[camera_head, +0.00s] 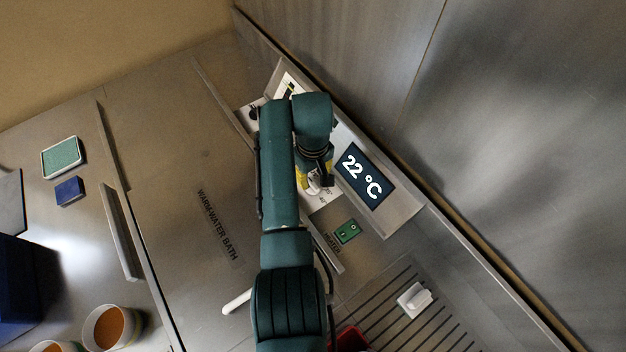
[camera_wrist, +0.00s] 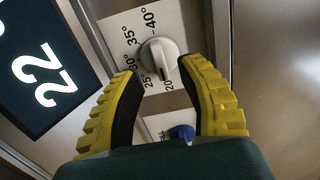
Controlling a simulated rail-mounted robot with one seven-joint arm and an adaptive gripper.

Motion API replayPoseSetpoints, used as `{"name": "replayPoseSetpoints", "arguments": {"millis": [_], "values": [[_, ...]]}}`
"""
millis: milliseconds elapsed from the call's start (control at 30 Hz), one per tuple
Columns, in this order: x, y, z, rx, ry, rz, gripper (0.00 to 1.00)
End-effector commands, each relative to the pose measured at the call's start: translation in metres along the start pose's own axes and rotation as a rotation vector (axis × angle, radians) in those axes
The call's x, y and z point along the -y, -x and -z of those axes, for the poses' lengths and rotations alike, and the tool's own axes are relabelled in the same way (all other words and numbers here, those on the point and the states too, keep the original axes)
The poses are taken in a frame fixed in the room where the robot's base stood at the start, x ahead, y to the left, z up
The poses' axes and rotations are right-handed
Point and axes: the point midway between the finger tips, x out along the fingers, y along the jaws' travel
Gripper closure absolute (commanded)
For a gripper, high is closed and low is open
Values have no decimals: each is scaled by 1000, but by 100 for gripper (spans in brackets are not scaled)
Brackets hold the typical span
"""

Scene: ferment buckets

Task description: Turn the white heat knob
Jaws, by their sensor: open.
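The white heat knob (camera_wrist: 160,58) sits on a white dial plate marked 20°, 25°, 35° and 40° in the wrist view. Its pointer ridge faces the 20° side. My gripper (camera_wrist: 155,75) is open, with its yellow and black fingers on either side of the knob's near side. Whether either finger touches the knob I cannot tell. In the head view my gripper (camera_head: 314,180) is over the panel, and the knob (camera_head: 314,186) is mostly hidden under it. The display (camera_head: 365,176) reads 22 °C; it also shows in the wrist view (camera_wrist: 45,75).
A green heater switch (camera_head: 347,231) lies below the display. A blue knob (camera_wrist: 182,132) is close under my fingers in the wrist view. A white handled piece (camera_head: 414,299) stands on the slatted drain at lower right. Orange-filled buckets (camera_head: 108,328) stand at lower left.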

Motion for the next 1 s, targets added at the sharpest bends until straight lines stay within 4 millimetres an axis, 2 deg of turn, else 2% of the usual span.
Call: {"name": "replayPoseSetpoints", "arguments": {"millis": [100, 200, 533, 733, 1000], "values": [[0, -21, 0, 1, 0, 0, 61], [0, -32, 0, 0, 0, 0, 61], [0, -37, 0, -1, 0, -1, 61], [0, -36, 0, -1, 0, -1, 99], [0, -37, 0, -1, 0, 0, 100]]}}
